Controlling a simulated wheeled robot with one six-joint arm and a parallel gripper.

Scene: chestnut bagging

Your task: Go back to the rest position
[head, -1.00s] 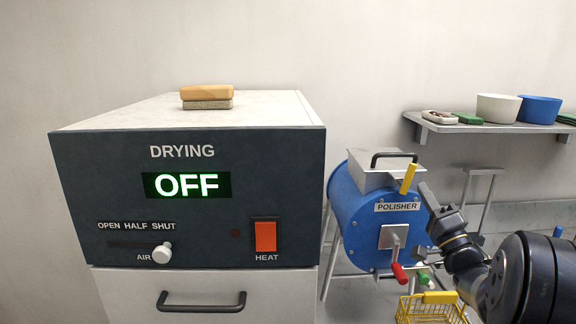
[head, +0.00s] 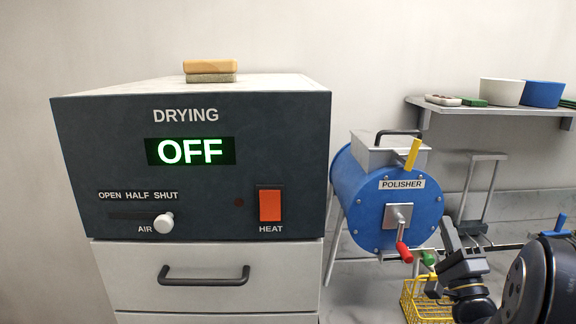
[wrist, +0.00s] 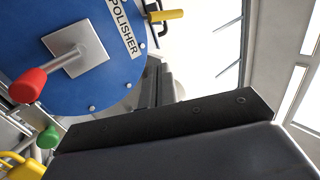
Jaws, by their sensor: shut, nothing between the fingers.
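My gripper (head: 447,232) is at the right of the head view, shut and empty, pointing up in front of the lower right of the blue polisher (head: 352,193). It touches nothing that I can make out. In the wrist view, the dark fingers of my gripper (wrist: 158,88) show beside the polisher (wrist: 85,75), with its red-handled crank at the left. My arm fills the lower right corner of the head view.
The drying cabinet (head: 70,150) reads OFF, its air knob (head: 163,224) near SHUT, its drawer (head: 120,275) closed. A yellow basket (head: 425,305) sits below the polisher. A wall shelf (head: 450,108) holds white and blue bowls. A metal stand (head: 487,158) is behind my gripper.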

